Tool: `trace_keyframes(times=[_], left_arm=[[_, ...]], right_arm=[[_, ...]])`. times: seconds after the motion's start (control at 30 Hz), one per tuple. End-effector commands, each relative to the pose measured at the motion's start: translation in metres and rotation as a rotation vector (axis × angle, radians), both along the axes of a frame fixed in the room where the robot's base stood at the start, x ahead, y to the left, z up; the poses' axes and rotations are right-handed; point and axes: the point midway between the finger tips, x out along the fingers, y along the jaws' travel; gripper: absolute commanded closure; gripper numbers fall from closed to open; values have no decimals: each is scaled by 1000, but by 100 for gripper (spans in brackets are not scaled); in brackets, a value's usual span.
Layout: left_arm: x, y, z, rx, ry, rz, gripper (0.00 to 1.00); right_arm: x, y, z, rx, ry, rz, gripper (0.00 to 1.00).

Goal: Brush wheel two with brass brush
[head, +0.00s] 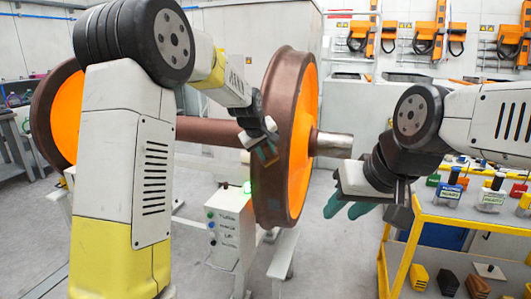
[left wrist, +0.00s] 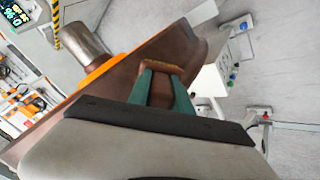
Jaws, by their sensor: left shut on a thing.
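The near right wheel (head: 283,150) has a brown rim and an orange face, on a brown axle (head: 205,131). My left gripper (head: 267,153) is at the left side of this wheel's rim. In the left wrist view its teal fingers (left wrist: 165,88) are shut on a brush whose tan bristle edge (left wrist: 161,66) shows at the fingertips, against or very close to the brown wheel (left wrist: 120,85). The brush's body is mostly hidden, and contact is hard to confirm. My right gripper (head: 347,207) is open and empty, right of the wheel below the axle stub (head: 333,144).
A second orange-faced wheel (head: 60,118) is at the axle's left end. A control box (head: 231,232) with a green light stands below the axle. A yellow-framed shelf (head: 461,222) with small items is on the right, near my right arm.

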Motion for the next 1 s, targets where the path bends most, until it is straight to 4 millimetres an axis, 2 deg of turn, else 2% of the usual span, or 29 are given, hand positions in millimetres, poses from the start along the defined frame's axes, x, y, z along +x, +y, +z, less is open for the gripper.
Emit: trace_keyframes(times=[0.73, 1.0], left_arm=[[2, -1, 0, -1, 0, 0, 100], [7, -2, 22, -2, -4, 1, 100]], right_arm=[[0, 0, 0, 0, 0, 0, 64], [0, 0, 0, 0, 0, 0, 64]])
